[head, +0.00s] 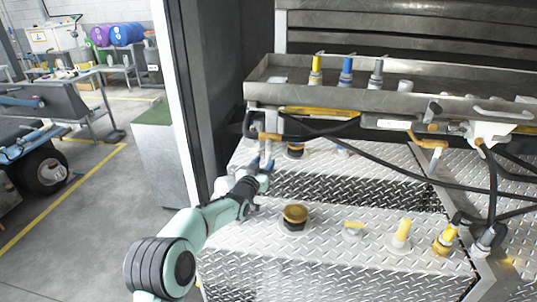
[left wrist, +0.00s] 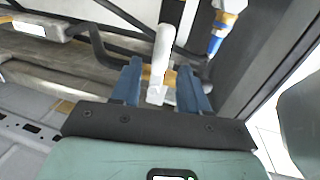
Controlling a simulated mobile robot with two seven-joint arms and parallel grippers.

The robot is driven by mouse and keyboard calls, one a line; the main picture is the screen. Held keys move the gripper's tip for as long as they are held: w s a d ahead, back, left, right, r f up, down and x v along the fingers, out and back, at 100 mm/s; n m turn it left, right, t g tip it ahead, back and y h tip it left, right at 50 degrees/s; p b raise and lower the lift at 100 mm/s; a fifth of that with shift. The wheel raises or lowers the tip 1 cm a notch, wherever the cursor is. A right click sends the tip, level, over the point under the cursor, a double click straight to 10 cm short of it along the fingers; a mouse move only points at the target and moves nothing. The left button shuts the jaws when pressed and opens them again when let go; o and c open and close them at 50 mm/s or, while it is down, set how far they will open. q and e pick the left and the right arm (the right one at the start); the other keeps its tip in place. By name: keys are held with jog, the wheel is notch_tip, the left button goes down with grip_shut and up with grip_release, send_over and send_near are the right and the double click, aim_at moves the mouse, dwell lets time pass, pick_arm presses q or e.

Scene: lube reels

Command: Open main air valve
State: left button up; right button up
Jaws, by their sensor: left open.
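My left gripper (head: 262,162) is open at the left end of the steel tray, just below its front edge. In the left wrist view its two blue fingers (left wrist: 160,78) stand on either side of a pale, narrow handle (left wrist: 163,48), with visible gaps between. This looks like the valve handle, though no label shows. In the head view a pale fitting (head: 271,122) hangs under the tray corner, just above the fingertips. A blue and brass fitting (left wrist: 222,35) is right of the handle in the wrist view. My right gripper is not in view.
The steel tray (head: 345,94) holds yellow, blue and grey capped fittings. Black hoses (head: 385,165) hang below it. Tread-plate tank tops (head: 350,225) with caps lie beneath. A dark door post (head: 212,90) stands close on the left.

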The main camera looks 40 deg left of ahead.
aim_at(267, 158)
pick_arm(q)
jog(key=shift+p+x, duration=0.75)
jog(key=shift+x, duration=1.85)
grip_shut()
